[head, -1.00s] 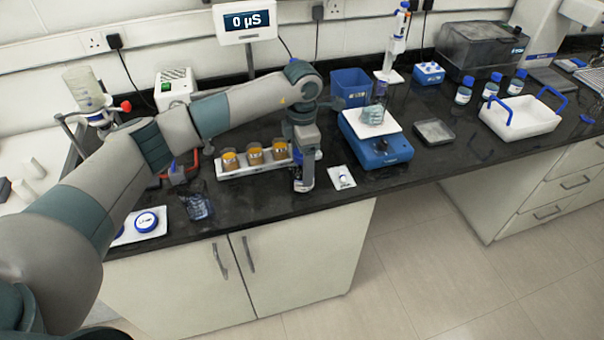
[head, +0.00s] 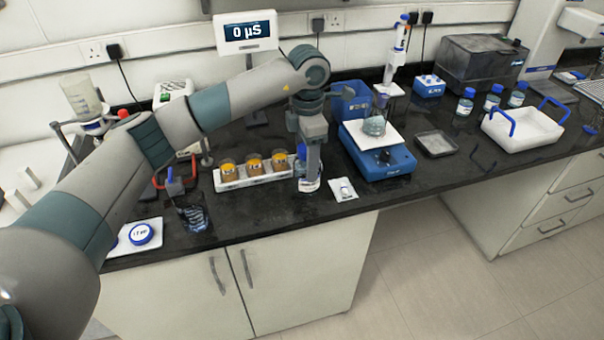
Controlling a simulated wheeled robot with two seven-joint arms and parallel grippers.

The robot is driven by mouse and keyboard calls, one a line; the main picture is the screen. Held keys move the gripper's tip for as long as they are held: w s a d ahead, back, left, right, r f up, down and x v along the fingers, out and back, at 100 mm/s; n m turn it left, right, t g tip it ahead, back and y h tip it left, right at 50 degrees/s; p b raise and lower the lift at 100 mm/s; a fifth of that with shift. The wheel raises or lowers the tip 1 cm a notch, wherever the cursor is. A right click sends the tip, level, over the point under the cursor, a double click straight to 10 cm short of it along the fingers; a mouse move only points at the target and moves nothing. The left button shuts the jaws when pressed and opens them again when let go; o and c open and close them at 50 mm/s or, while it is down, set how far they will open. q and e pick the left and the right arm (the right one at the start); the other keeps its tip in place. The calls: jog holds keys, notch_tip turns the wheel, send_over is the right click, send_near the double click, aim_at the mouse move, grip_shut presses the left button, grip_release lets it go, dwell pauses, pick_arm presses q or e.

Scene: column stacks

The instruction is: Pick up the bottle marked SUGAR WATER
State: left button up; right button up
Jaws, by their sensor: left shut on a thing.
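My left gripper (head: 311,178) points down near the bench's front edge, to the right of the rack with orange-filled jars. It is shut on a small bottle (head: 301,184) with a blue cap and a pale label. The gripper hides part of the bottle, and the label is too small to read. I cannot tell whether the bottle touches the bench. More blue-capped bottles stand at the back right: one on the left (head: 465,102), one in the middle (head: 493,97) and one on the right (head: 517,94). Their labels are unreadable too. My right gripper is out of view.
The white rack (head: 232,186) stands left of the held bottle. A glass beaker (head: 194,216) is at the front left. A white tray with blue handles (head: 528,134) is at right.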

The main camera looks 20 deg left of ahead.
pick_arm(q)
jog(key=d+r+b, duration=0.4)
jog(key=d+r, duration=0.2)
jog(key=d, duration=0.4)
jog(key=shift+s+d, duration=0.25)
jog(key=shift+d, duration=0.05)
